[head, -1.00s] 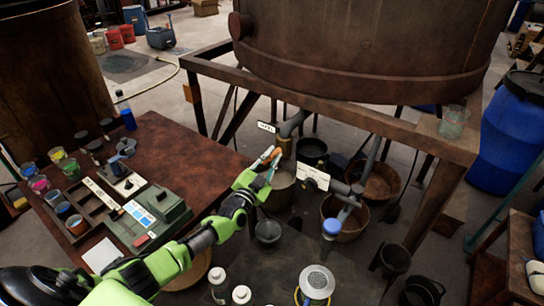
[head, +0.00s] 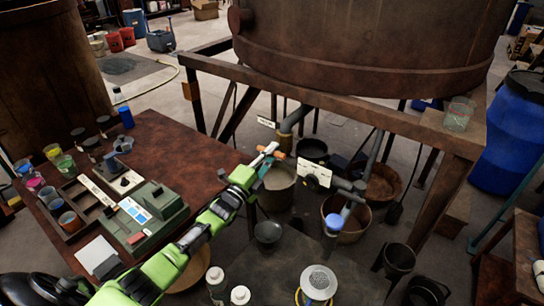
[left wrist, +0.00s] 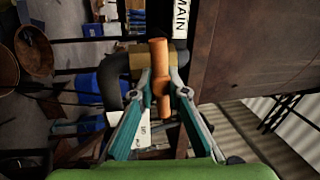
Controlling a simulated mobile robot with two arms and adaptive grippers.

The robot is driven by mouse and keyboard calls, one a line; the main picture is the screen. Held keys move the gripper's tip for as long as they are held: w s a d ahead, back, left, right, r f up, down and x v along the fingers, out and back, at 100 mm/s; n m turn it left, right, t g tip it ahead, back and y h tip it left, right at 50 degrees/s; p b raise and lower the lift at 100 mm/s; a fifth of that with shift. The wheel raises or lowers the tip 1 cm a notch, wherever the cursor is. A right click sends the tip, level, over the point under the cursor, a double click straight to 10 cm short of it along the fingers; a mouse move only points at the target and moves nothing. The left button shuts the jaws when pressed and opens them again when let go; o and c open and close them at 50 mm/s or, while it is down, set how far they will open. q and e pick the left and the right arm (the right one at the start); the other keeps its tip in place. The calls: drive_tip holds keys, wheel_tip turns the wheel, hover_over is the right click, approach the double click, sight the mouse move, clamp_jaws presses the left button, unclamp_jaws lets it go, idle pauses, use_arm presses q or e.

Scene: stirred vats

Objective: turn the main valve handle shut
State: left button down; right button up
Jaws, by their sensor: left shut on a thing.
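The main valve handle (head: 279,154) is a small orange lever below the large vat, by the pipe near the table's far right corner. My left gripper (head: 268,149) reaches it from the left and is shut on it. In the left wrist view the orange handle (left wrist: 159,58) runs up and down the picture, between the two teal fingers (left wrist: 160,88) of my gripper. A brass valve body (left wrist: 140,62) shows behind it. A white tag reading MAIN (left wrist: 181,18) hangs beside it. My right gripper is not in view.
The vat frame's beam (head: 340,105) runs just above and behind the valve. A second white tag (head: 317,174) and a blue-handled valve (head: 334,220) are to the right. Buckets stand below. A brown table (head: 185,150) with a green box and cups is left.

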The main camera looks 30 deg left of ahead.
use_arm(q)
drive_tip(key=shift+m, duration=0.8)
drive_tip(key=c, duration=2)
unclamp_jaws()
drive_tip(key=shift+s, duration=0.1)
drive_tip(key=v, duration=1.2)
drive_tip(key=shift+a+f, duration=0.1)
